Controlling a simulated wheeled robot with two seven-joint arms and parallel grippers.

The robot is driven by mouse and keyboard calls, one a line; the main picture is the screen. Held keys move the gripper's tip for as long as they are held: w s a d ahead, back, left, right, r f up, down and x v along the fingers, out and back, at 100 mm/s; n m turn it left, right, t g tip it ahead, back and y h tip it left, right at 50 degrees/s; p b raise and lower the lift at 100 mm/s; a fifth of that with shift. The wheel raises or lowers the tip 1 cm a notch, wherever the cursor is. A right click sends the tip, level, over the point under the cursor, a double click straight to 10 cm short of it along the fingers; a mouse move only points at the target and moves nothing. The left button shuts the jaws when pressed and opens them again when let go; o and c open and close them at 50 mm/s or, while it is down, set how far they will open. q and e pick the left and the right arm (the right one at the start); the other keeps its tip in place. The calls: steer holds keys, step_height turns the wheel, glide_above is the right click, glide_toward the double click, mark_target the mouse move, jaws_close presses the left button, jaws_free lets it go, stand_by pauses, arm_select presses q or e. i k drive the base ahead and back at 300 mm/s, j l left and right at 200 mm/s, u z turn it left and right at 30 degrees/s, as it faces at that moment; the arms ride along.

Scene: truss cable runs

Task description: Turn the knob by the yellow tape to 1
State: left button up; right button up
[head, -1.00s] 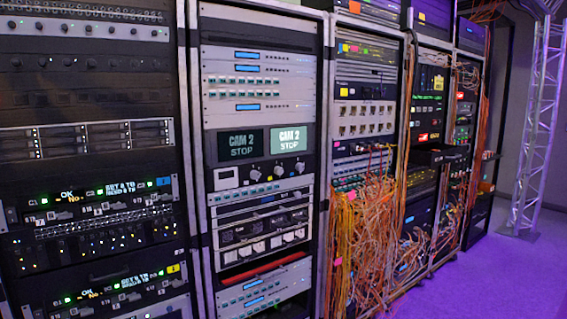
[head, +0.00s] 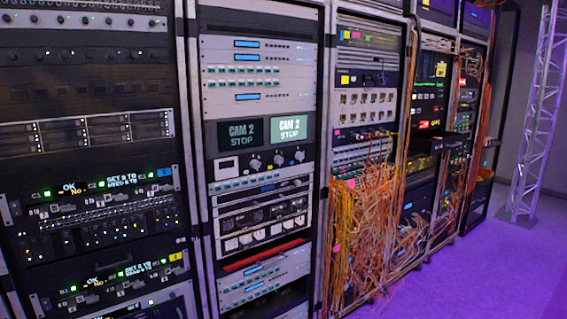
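A dark panel (head: 223,167) sits below the two CAM 2 STOP screens in the second rack from the left. It has three light round knobs in a row: a left knob (head: 255,164), a middle knob (head: 278,159) and a right knob (head: 299,155). A small yellow mark, seemingly tape, shows just below and between the left and middle knobs. The knobs' settings and any numerals are too small to read. Neither of my grippers is in view.
Other yellow labels show on a lower left unit (head: 176,257) and on the third rack (head: 345,79). Orange cables (head: 362,225) hang tangled in front of the third rack. A lattice truss (head: 535,120) stands at far right. The purple-lit floor (head: 480,270) at lower right is clear.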

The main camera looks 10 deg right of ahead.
mark_target(279, 159)
steer(key=i+l, duration=0.15)
steer(key=l, duration=0.2)
steer(key=i+l+u, duration=0.1)
steer(key=l, duration=0.3)
steer(key=i+l, duration=0.2)
steer(key=l, duration=0.15)
steer(key=i+l+u, duration=0.15)
steer(key=l, duration=0.25)
steer(key=i+l, duration=0.15)
steer(key=l, duration=0.2)
steer(key=i+l+u, duration=0.1)
steer(key=l, duration=0.3)
steer(key=i+l, duration=0.1)
steer(key=l, duration=0.3)
steer(key=i+l+u, duration=0.1)
steer(key=l, duration=0.3)
